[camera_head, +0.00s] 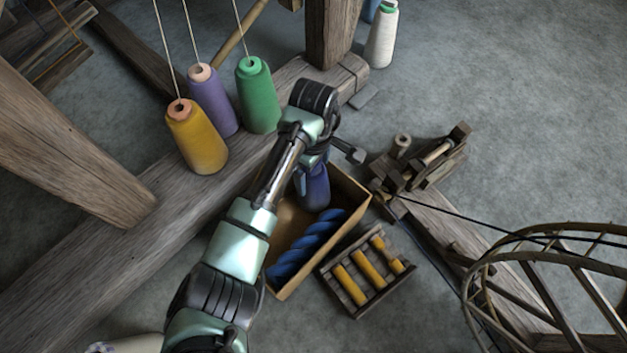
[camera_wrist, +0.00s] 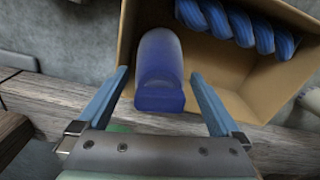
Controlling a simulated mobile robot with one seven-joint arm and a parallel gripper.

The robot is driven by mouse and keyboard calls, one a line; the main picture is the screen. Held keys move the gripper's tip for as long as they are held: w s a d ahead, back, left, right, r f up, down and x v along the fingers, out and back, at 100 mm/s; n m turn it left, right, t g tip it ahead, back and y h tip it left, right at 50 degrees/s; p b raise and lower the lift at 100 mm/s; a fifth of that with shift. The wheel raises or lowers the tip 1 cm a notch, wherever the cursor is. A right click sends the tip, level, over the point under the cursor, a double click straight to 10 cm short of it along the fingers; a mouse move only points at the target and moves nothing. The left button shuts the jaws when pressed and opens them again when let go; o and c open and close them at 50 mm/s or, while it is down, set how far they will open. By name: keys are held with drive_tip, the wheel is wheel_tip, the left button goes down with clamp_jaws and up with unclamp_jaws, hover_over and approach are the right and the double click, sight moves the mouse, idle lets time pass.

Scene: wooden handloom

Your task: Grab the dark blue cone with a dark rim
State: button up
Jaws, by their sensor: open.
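The dark blue cone (camera_head: 314,188) stands in the upper end of an open cardboard box (camera_head: 361,209), its top hidden under my wrist in the head view. In the wrist view the blue cone (camera_wrist: 160,68) lies between my two fingers, with a darker flat end nearest the camera. My gripper (camera_wrist: 160,74) is open, with one blue finger on each side of the cone and visible gaps between.
Blue twisted yarn (camera_head: 305,248) lies in the same box. A small wooden rack with yellow rolls (camera_head: 369,270) is beside it. Yellow (camera_head: 196,138), purple (camera_head: 212,100) and green (camera_head: 259,96) cones stand on a beam at the left. A round wooden frame (camera_head: 487,263) is at the right.

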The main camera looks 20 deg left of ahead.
clamp_jaws()
idle(0.6)
